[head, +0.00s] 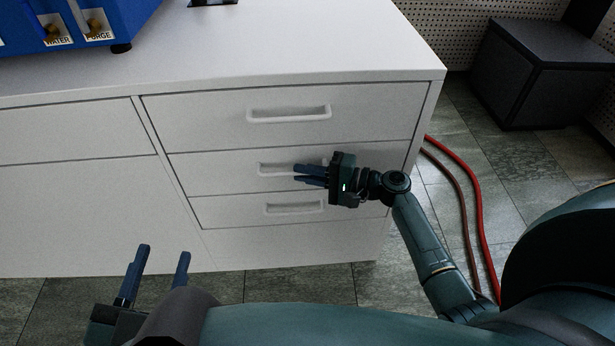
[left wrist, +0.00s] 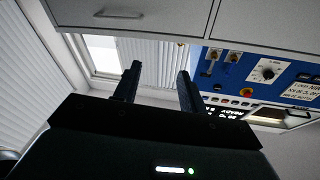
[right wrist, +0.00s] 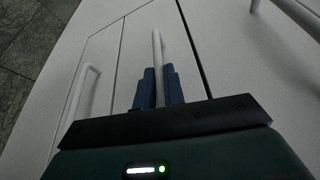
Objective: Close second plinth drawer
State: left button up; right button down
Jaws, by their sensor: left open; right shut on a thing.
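The white plinth has three stacked drawers on its right side. The second drawer (head: 225,165) is the middle one, and its front looks about flush with its neighbours. My right gripper (head: 310,174) is shut on the second drawer's handle (head: 272,169). In the right wrist view the handle (right wrist: 157,48) runs between the fingers (right wrist: 158,88). The fingers hide part of the handle in the head view. My left gripper (head: 163,255) is open and empty, low in front of the plinth's left part. It also shows open in the left wrist view (left wrist: 158,78).
The top drawer (head: 220,118) and the bottom drawer (head: 235,212) look shut. A blue machine (head: 60,25) stands on the plinth top (head: 270,45). Red hoses (head: 470,190) run along the floor to the right. A dark box (head: 535,75) stands at the back right.

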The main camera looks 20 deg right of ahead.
jog(key=c, duration=1.5)
grip_release()
jog(key=shift+w, duration=0.2)
jog(key=p+v, duration=0.2)
jog(key=v, duration=1.1)
jog(key=shift+s+d, duration=0.1)
